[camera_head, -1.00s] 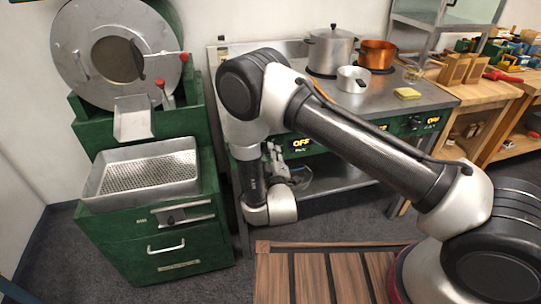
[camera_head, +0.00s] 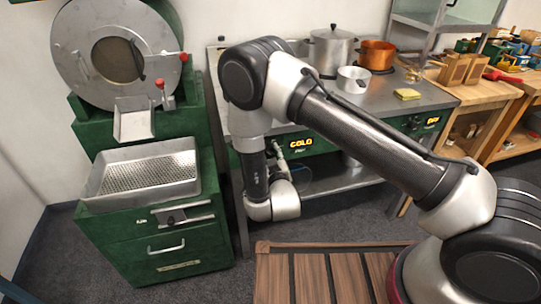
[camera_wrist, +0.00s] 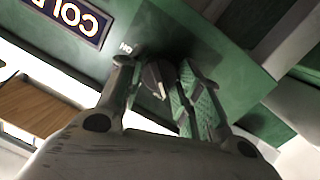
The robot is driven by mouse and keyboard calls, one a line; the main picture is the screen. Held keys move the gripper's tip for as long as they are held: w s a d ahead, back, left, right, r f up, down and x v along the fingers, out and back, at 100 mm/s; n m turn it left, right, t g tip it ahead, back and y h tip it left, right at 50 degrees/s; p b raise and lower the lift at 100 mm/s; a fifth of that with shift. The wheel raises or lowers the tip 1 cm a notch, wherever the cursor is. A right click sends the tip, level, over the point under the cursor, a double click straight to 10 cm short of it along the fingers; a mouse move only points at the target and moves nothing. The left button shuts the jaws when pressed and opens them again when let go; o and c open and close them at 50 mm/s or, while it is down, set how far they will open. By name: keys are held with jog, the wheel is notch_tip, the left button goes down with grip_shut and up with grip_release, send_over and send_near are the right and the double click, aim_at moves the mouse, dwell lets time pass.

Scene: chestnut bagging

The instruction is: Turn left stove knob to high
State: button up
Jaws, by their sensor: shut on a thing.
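The left stove knob (camera_wrist: 156,78) is dark with a pale pointer mark. It sits on the stove's green front panel (camera_head: 325,141). My gripper (camera_wrist: 152,68) is shut on the knob, with a finger on either side of it in the wrist view. In the head view my gripper (camera_head: 277,160) is at the left of the panel, and the knob is hidden behind it. The left display (camera_head: 301,144) beside it reads "COLD" in lit letters; it shows upside down in the wrist view (camera_wrist: 73,18).
On the steel stove top (camera_head: 425,97) stand a large lidded pot (camera_head: 331,50), a copper pot (camera_head: 377,54), a small white pot (camera_head: 353,79) and a yellow sponge (camera_head: 407,94). A green cabinet with a perforated tray (camera_head: 148,175) stands left. My arm crosses the stove front.

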jog(key=m+y, duration=0.1)
jog(key=m, duration=0.4)
jog(key=m+g, duration=0.1)
jog(key=m, duration=0.4)
jog(key=shift+d+m+y, duration=0.15)
jog(key=shift+m+y, duration=0.15)
jog(key=shift+y, duration=0.1)
jog(key=m, duration=0.3)
jog(key=shift+y, duration=0.3)
jog(key=m+y, duration=0.1)
jog(key=m, duration=0.5)
jog(key=shift+d+f, duration=0.1)
jog(key=m, duration=0.5)
jog(key=shift+m+t+y, duration=0.3)
jog(key=shift+t, duration=0.1)
jog(key=shift+m, duration=0.3)
jog(key=o, duration=1)
